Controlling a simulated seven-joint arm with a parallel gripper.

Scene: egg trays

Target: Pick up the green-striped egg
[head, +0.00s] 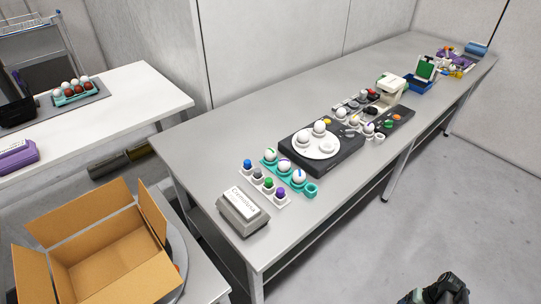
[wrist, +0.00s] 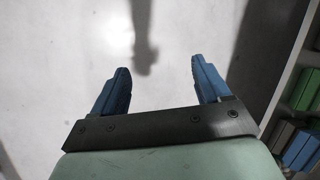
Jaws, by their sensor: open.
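The green-striped egg (head: 270,155) is white with a green mark and sits at the far left end of a teal egg tray (head: 311,191) on the long grey table. Two more white eggs share this tray: a middle one (head: 284,166) with a purple mark and a near one (head: 299,176) with a blue mark. My gripper (wrist: 159,75) shows in the wrist view with two blue fingers, open and empty, over a pale bare surface. No egg or tray shows in the wrist view.
A white rack with several coloured knobs (head: 258,180) and a grey labelled box (head: 242,212) stand close to the tray. A black device with a white disc (head: 318,147) lies behind. An open cardboard box (head: 105,257) is at lower left. The table's left end is clear.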

